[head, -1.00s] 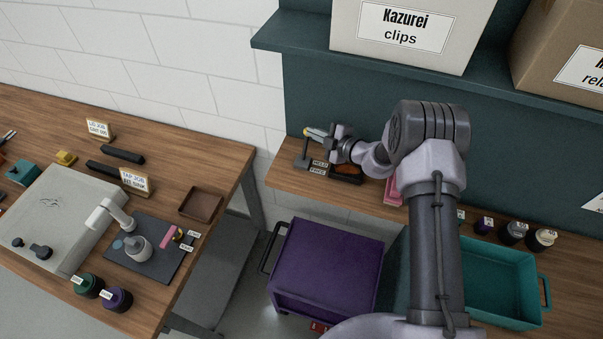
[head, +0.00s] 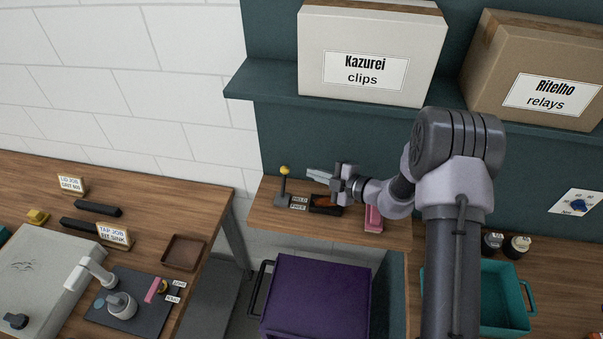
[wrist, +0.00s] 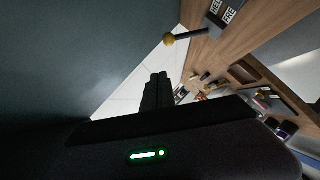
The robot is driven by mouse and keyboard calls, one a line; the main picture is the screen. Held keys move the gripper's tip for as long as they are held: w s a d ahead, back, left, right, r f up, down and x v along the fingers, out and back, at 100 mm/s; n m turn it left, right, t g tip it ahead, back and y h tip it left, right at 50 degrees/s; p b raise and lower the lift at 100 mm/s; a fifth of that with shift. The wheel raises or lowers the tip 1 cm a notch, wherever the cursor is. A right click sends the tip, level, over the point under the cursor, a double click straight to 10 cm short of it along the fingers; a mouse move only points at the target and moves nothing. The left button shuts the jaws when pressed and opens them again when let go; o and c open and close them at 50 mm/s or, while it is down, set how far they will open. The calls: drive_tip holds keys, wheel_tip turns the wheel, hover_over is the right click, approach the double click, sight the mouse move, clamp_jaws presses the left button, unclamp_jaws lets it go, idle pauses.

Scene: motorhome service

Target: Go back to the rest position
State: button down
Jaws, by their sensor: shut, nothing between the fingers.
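My gripper (head: 320,176) is shut and empty in the head view. It points left, above the wooden wall counter, a little right of a small lever with a yellow knob (head: 285,170). My arm comes in from the lower right and bends over the counter. In the wrist view the closed dark fingers (wrist: 157,92) show near the middle, and the yellow knob (wrist: 169,39) is above them, apart from the fingertips.
A dark tray (head: 325,204) and a pink item (head: 373,220) sit on the counter below my wrist. A shelf with a Kazurei clips box (head: 365,70) and a Ritelho relays box (head: 552,92) hangs above. A purple cart (head: 316,298) stands below. A workbench (head: 205,215) is at left.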

drive_tip(key=shift+s+d+r, duration=0.2)
drive_tip(key=shift+s+r, duration=0.05)
drive_tip(key=shift+s, duration=0.15)
drive_tip(key=s+a+r+n+g+h+b, duration=0.1)
drive_tip(key=s+a+n+g+b, duration=0.15)
drive_tip(key=s+n+b, duration=0.7)
drive_tip(key=s+a+r+n+g+b, duration=0.1)
drive_tip(key=s+r+n+g+b, duration=0.15)
drive_tip(key=s+n+b, duration=0.75)
drive_tip(key=s+d+f+n+t+h+b, duration=0.1)
drive_tip(key=s+d+f+n+h+b, duration=0.3)
drive_tip(key=n, duration=0.9)
drive_tip(key=s+d+f+n+t+h+b, duration=0.1)
drive_tip(key=s+d+f+n+h+b, duration=0.3)
drive_tip(key=s+n, duration=0.7)
drive_tip(key=d+f+n+b, duration=0.1)
drive_tip(key=d+f+b, duration=0.1)
drive_tip(key=d, duration=0.2)
drive_tip(key=shift+d+n+h, duration=0.15)
drive_tip(key=shift+n+h, duration=0.15)
drive_tip(key=shift+n, duration=0.05)
